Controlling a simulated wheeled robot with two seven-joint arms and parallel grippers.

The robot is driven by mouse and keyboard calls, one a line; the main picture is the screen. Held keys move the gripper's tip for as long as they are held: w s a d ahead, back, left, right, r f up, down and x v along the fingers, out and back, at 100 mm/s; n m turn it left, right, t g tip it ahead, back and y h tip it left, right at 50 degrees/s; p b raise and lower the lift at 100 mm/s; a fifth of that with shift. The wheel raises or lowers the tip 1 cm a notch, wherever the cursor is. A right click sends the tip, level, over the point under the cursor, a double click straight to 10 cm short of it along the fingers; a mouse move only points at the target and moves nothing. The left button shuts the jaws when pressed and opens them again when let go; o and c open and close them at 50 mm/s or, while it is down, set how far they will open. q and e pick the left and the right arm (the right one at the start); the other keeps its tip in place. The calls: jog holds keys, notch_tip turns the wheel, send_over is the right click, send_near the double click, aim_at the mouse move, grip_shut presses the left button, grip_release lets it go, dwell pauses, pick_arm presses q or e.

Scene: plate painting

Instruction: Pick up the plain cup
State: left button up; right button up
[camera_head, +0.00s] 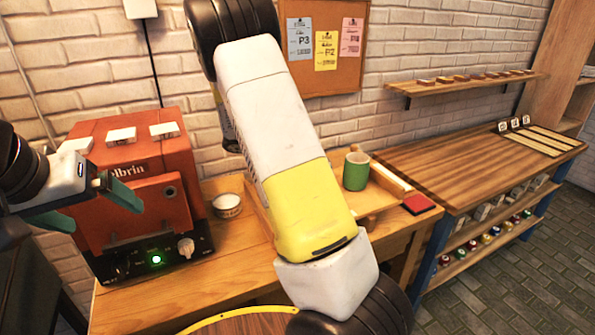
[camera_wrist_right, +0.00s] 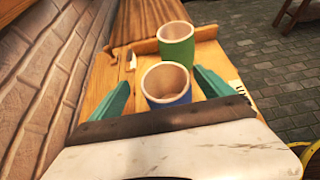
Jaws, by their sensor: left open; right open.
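A green cup (camera_head: 356,171) with a tan inside stands upright on the wooden tray on the table; it also shows in the right wrist view (camera_wrist_right: 176,50). A blue cup (camera_wrist_right: 167,84) with a tan inside stands nearer in that view and is hidden behind my right arm in the head view. My right gripper (camera_wrist_right: 162,90) is open, with one teal finger on each side of the blue cup; contact cannot be told. My left gripper (camera_head: 104,210) is open and empty in front of the red kiln. I cannot tell which cup is the plain one.
The red kiln (camera_head: 140,185) with a lit green light stands at the table's left. A small pale round pot (camera_head: 227,205) sits beside it. A dark red pad (camera_head: 418,204) lies at the right edge. A wooden workbench (camera_head: 470,165) stands further right, mostly clear.

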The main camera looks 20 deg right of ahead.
jog(key=x, duration=0.4)
jog(key=shift+s+a+f, duration=0.1)
jog(key=shift+s, duration=0.3)
jog(key=shift+d+f, duration=0.25)
jog(key=shift+d, duration=0.15)
jog(key=c, duration=1.7)
